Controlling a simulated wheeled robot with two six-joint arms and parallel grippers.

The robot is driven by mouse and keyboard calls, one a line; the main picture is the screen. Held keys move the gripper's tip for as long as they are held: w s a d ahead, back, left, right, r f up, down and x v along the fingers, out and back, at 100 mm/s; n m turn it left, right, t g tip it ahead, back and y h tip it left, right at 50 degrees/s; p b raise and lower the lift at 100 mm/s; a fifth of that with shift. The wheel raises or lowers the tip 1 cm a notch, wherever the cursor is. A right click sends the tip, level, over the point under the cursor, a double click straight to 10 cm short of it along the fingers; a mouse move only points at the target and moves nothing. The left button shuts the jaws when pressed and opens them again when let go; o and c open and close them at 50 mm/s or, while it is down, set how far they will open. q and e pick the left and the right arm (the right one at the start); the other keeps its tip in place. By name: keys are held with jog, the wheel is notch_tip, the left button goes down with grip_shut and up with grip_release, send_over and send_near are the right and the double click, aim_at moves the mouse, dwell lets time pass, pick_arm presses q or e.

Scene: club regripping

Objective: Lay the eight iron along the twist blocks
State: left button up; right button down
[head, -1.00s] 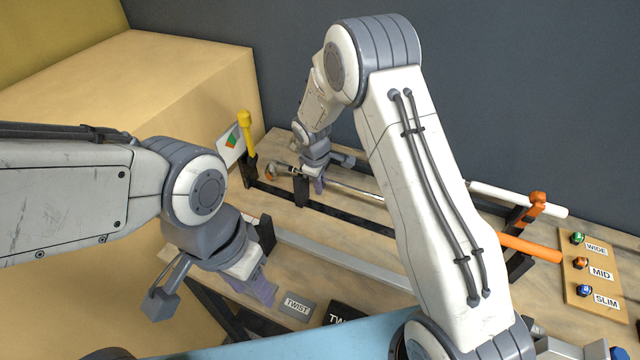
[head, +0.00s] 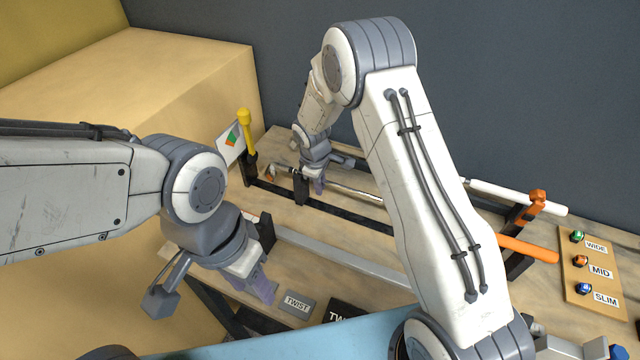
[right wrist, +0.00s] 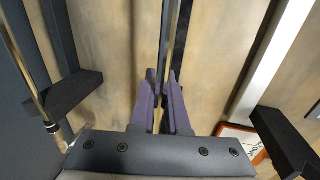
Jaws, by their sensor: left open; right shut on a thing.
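My right gripper (head: 318,182) is shut on a thin club shaft (right wrist: 173,40), which runs straight away between its purple fingers (right wrist: 162,105) in the right wrist view. In the head view a silver shaft (head: 358,191) shows beside this gripper, then passes behind my right arm. An orange grip (head: 528,249) shows beyond the arm, and a white grip (head: 515,195) lies further back. No club number is readable, so I cannot tell which is the eight iron. My left gripper (head: 215,290) is open and empty, left of a TWIST plate (head: 296,304).
A second shaft (right wrist: 22,65) lies by a black block (right wrist: 65,93). A long grey bar (head: 340,258) crosses the bench. A yellow-topped post (head: 246,140), an orange-topped post (head: 537,200) and a WIDE/MID/SLIM board (head: 594,275) stand around. A dark wall closes the back.

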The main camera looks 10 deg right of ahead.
jog(key=c, duration=0.8)
grip_release()
jog(key=shift+c, duration=0.2)
jog(key=shift+r, duration=0.1)
jog(key=shift+r, duration=0.35)
notch_tip(320, 180, up, 8)
jog(key=s+a+r+b, duration=0.1)
jog(key=b, duration=0.1)
jog(key=s+a+r+m+y, duration=0.1)
jog(key=s+a+r, duration=0.2)
jog(key=s, duration=0.4)
jog(key=s+a+r, duration=0.3)
jog(key=s, duration=0.3)
jog(key=s+r+m+g+y+b, duration=0.1)
jog(key=s+m, duration=0.1)
jog(key=s, duration=1.8)
jog(key=shift+s+a+m+g, duration=0.2)
jog(key=shift+m+g, duration=0.1)
jog(key=shift+g, duration=0.1)
